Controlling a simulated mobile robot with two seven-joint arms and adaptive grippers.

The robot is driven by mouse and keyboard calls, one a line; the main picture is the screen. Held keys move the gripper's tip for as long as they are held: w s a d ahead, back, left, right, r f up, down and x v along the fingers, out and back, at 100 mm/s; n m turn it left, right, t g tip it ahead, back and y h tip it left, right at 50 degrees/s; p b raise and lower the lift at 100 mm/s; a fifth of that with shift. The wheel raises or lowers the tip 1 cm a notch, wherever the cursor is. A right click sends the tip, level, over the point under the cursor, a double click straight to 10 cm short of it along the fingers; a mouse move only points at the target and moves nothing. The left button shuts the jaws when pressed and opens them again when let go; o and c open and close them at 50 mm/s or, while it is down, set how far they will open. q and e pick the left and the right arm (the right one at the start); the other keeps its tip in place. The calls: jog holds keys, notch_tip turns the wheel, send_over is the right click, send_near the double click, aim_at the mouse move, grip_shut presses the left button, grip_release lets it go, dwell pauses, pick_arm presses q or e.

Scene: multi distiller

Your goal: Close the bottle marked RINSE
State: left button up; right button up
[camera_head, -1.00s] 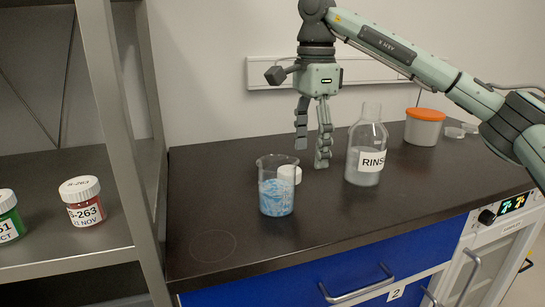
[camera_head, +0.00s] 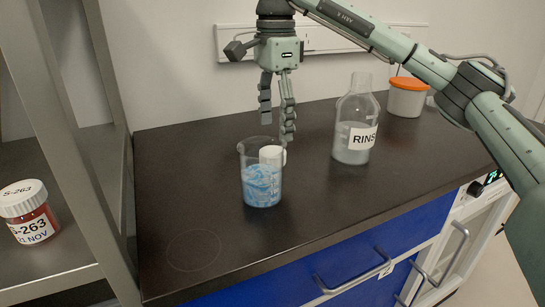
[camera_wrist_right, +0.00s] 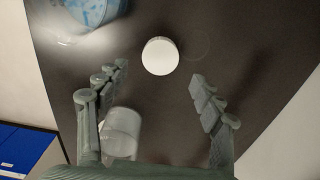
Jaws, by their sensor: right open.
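The clear RINSE bottle (camera_head: 354,143) stands upright on the dark bench with an open neck and no cap on it. A white round cap (camera_head: 275,154) lies on the bench behind the beaker, partly seen through its glass; it also shows in the right wrist view (camera_wrist_right: 160,56). My right gripper (camera_head: 277,128) points down, open and empty, just above and behind the cap, left of the bottle. In the wrist view the cap lies ahead of the spread fingers, and a translucent vessel (camera_wrist_right: 121,133), probably the bottle, shows by the left finger. My left gripper is out of view.
A beaker (camera_head: 262,186) with blue-and-white contents stands close in front of the cap. An orange-lidded tub (camera_head: 406,98) is at the back right. A metal shelf on the left holds a red jar (camera_head: 29,212). The front-left bench is clear.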

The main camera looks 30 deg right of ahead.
jog(key=shift+f, duration=0.25)
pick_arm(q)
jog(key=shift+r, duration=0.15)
pick_arm(e)
jog(key=shift+f, duration=0.1)
notch_tip(320, 180, down, 5)
jog(key=shift+a+f, duration=0.1)
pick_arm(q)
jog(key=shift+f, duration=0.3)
pick_arm(e)
jog(key=c, duration=0.8)
jog(key=shift+c, duration=0.2)
